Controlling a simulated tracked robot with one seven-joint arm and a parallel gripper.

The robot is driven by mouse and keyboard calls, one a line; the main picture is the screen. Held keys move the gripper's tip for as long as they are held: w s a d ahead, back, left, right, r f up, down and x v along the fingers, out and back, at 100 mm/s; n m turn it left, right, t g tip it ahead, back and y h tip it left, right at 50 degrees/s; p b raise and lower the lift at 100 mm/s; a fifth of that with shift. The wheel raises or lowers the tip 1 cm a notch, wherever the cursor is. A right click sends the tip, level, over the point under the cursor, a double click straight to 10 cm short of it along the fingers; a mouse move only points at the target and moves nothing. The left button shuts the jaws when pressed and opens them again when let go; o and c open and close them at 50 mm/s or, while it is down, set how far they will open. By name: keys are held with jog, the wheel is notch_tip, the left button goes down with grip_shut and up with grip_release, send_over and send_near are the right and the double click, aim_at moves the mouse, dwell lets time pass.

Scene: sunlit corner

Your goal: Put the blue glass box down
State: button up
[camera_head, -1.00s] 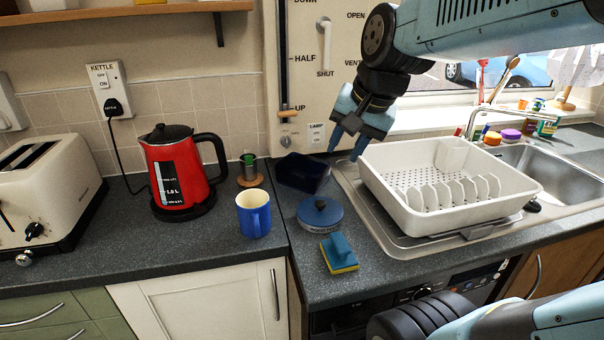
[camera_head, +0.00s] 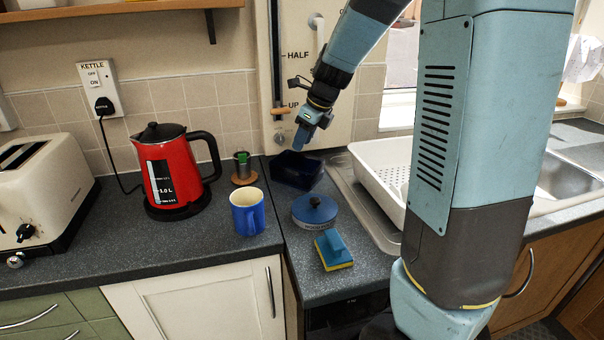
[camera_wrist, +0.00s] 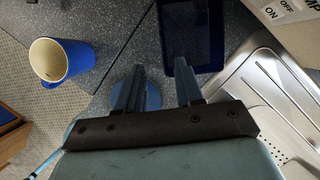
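The blue glass box (camera_head: 297,170) is a dark blue, open-topped box on the grey counter, against the back wall, left of the sink. In the wrist view the box (camera_wrist: 192,35) lies beyond my fingertips, with its near left corner between and under them.
A round blue tin (camera_head: 314,209) and a blue-yellow sponge (camera_head: 333,249) lie in front of the box. A white dish rack (camera_head: 380,167) stands right, partly behind my arm.

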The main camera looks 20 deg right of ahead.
aim_at(289, 185)
jog(key=shift+m, duration=0.3)
jog(key=x, duration=1.4)
jog(key=shift+w+f, duration=0.15)
jog(key=shift+c, duration=0.3)
grip_shut()
jog(key=shift+d, duration=0.1)
